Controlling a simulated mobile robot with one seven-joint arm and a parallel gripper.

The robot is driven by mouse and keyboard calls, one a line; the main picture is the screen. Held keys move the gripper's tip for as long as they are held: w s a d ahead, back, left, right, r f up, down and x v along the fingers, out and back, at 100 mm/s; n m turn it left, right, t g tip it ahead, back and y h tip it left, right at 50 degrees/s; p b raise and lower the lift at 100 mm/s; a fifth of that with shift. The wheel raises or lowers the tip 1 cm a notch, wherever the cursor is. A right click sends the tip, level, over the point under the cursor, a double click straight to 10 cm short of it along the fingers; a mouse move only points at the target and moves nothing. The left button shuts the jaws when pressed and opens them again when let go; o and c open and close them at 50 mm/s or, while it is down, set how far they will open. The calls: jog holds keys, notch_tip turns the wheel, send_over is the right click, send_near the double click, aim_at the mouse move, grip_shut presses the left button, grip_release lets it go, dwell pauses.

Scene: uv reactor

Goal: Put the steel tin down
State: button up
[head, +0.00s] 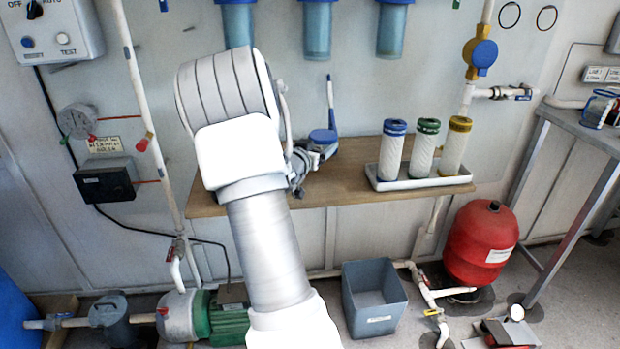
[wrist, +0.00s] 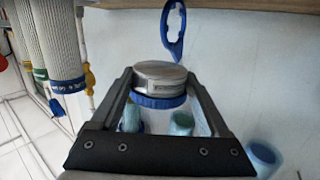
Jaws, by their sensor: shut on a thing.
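The steel tin (wrist: 160,76) is a short, round grey can with a small label. In the wrist view, where the scene appears upside down, it sits between the fingertips of my gripper (wrist: 159,82). A blue band (wrist: 158,102) shows against one end of it. In the head view my gripper (head: 316,156) is over the wooden shelf (head: 358,182), left of its middle. The arm and fingers hide most of the tin there. I cannot tell whether the tin touches the shelf.
A blue-handled tool (head: 330,92) stands upright near the wall, close to the gripper. A white tray (head: 419,184) with three banded filter cartridges (head: 424,150) fills the shelf's right part. Blue filter housings (head: 317,28) hang above. Bare shelf lies between gripper and tray.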

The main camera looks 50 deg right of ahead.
jog(key=w+a+f, duration=0.1)
jog(key=a+f, duration=0.1)
jog(key=a, duration=0.1)
jog(key=w+a+f+b, duration=0.1)
jog(key=w+a+f, duration=0.1)
jog(key=a, duration=0.1)
jog(key=w+a+f+b, duration=0.1)
jog(key=a+f, duration=0.1)
jog(key=a, duration=0.1)
jog(key=shift+w+a+f, duration=0.25)
jog(key=shift+w+a, duration=0.05)
jog(key=shift+w, duration=0.05)
jog(key=shift+f+b, duration=1.05)
jog(key=shift+f, duration=0.9)
jog(key=shift+f, duration=0.15)
jog(key=o, duration=1.5)
jog(key=shift+c, duration=0.2)
jog(key=shift+a+r, duration=0.2)
jog(key=shift+a, duration=0.05)
jog(key=p+v, duration=0.2)
jog(key=v, duration=0.9)
jog(key=shift+s+a+p, duration=0.15)
jog(key=shift+a+p, duration=0.15)
jog(key=shift+p, duration=0.05)
